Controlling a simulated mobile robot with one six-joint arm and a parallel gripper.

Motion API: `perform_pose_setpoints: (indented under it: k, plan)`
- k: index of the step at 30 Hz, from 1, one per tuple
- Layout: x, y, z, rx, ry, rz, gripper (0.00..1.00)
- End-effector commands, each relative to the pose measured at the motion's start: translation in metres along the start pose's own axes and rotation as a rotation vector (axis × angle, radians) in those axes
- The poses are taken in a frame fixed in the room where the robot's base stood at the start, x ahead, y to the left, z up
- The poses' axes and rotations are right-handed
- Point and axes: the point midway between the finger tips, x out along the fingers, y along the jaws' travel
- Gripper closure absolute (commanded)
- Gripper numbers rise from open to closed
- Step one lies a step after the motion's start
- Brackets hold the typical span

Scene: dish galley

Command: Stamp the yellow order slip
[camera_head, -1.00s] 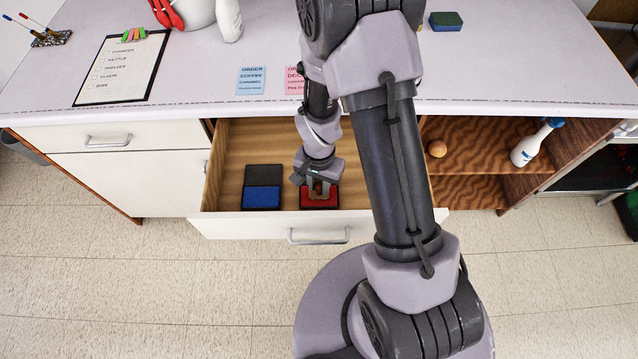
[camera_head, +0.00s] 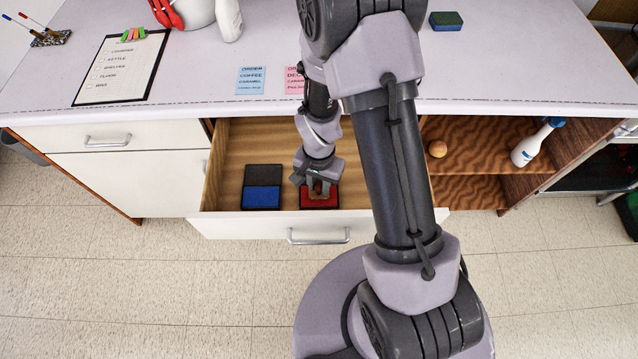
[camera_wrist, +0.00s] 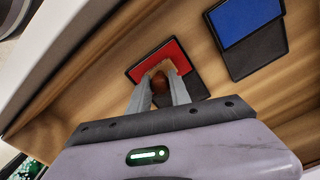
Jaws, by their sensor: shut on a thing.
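My gripper (camera_head: 318,188) is low inside the open drawer (camera_head: 230,155), shut on a small stamp with a brown, wooden-looking handle (camera_wrist: 161,84). The stamp is at the red ink pad (camera_head: 331,203), which also shows in the wrist view (camera_wrist: 143,71). Whether its face touches the pad is hidden by the fingers. The yellow order slip is in neither view; my arm covers part of the counter. A blue order slip (camera_head: 251,80) and a partly covered pink one (camera_head: 293,82) lie on the counter.
A blue ink pad (camera_head: 262,198) with an open dark lid lies left in the drawer. The counter (camera_head: 200,70) holds a clipboard (camera_head: 122,70) and a green-blue sponge (camera_head: 446,21).

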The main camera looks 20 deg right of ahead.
Motion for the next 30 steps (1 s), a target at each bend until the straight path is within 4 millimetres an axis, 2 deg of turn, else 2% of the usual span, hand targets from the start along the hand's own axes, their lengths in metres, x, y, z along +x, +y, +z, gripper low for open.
perform_pose_setpoints:
  k: [5, 21, 30]
  plan:
    - [-0.008, 0.001, 0.001, 0.0, -0.002, 0.001, 1.0]
    - [-0.07, 0.0, 0.0, 0.001, 0.0, 0.0, 1.0]
    - [-0.07, 0.0, 0.0, -0.004, 0.0, 0.0, 1.0]
